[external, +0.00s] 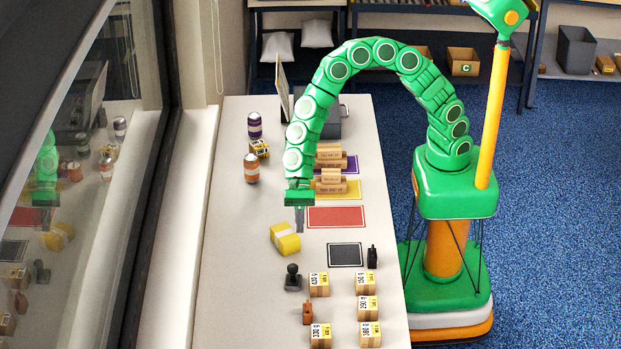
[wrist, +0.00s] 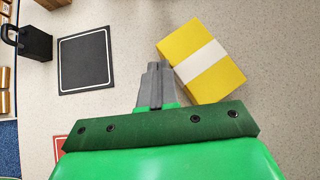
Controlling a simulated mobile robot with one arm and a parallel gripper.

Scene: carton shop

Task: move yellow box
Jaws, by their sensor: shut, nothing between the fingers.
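The yellow box (external: 286,238) with a white band lies on the white table, left of the red mat. In the wrist view the yellow box (wrist: 201,60) sits just right of and beyond my fingertips, turned at an angle. My gripper (external: 300,228) points down, shut and empty, above the table between the yellow box and the red mat. In the wrist view its grey fingers (wrist: 156,70) are together, apart from the box or only close beside it; the exact gap is unclear.
The red mat (external: 337,217) and black mat (external: 345,255) are bare. Cartons stand on the yellow mat (external: 352,188) and purple mat (external: 351,164). Several small labelled boxes (external: 367,308), a dark stamp (external: 293,278) and a black item (external: 372,257) stand nearer. A window wall runs along the left.

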